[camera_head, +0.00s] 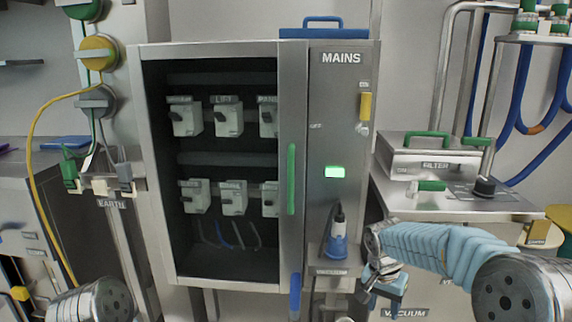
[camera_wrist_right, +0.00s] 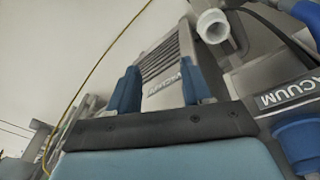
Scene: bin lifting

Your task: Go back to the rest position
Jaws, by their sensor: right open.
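My right arm comes in from the right in the head view, and its gripper (camera_head: 384,291) hangs low in front of the right edge of the MAINS cabinet (camera_head: 341,110). The right wrist view shows the right gripper (camera_wrist_right: 161,88) with its two blue fingers apart and nothing between them. Beyond the fingers is a grey ribbed panel (camera_wrist_right: 165,62) with lettering. Of my left arm only a rounded link shows at the bottom left of the head view; its gripper is out of the picture.
The cabinet's open front shows several switches, with a green handle (camera_head: 291,180) beside them. A blue-and-white bottle-like item (camera_head: 338,240) is just left of my right gripper. The FILTER unit (camera_head: 430,160) stands on a metal bench to the right. A VACUUM label (camera_wrist_right: 287,95) is close at right.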

